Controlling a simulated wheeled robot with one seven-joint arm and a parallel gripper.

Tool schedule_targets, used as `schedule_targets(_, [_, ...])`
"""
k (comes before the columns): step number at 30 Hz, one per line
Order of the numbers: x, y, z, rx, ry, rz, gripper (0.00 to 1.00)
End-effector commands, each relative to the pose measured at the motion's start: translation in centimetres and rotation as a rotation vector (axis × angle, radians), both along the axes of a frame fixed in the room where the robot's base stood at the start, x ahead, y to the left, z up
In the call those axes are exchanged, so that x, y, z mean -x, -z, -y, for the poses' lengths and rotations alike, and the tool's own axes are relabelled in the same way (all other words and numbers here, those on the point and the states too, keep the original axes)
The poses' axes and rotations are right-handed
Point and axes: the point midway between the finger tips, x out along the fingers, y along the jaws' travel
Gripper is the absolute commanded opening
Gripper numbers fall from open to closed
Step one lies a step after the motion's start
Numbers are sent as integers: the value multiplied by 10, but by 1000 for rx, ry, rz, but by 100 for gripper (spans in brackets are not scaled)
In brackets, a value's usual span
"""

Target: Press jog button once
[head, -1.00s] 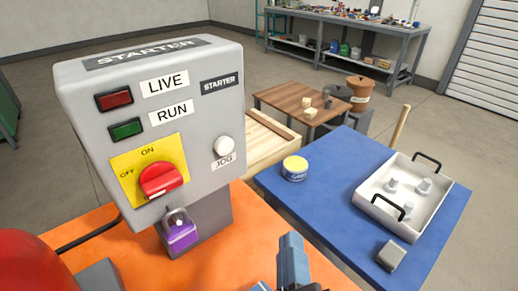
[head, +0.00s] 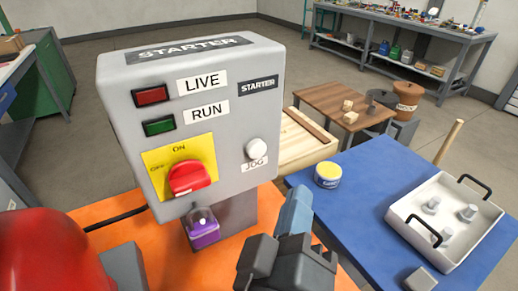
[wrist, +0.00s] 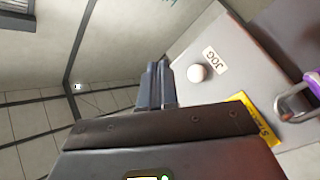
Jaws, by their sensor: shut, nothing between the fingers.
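The jog button (head: 257,149) is a white round knob above the JOG label on the right of the grey starter box (head: 225,105). It also shows in the wrist view (wrist: 197,73), beside its label. My gripper (head: 300,196) is shut and empty, pointing up toward the box, below and right of the button in the head view. In the wrist view the shut fingertips (wrist: 158,68) are left of the button, with a visible gap between them in the picture. The button is not covered in either view.
A red rotary switch (head: 189,178) on a yellow plate and a purple padlock (head: 203,228) are on the box's left and underside. A blue table (head: 375,180) with a yellow-topped tin (head: 328,175) and white tray (head: 398,212) stands to the right.

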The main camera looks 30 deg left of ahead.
Motion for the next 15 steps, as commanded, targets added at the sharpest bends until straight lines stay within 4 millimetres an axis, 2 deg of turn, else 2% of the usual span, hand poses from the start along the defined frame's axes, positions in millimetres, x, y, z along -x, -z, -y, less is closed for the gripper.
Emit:
schedule_targets(9, [-21,0,-38,-1,-2,0,0])
schedule_targets(15, [-32,0,-53,-1,1,0,0])
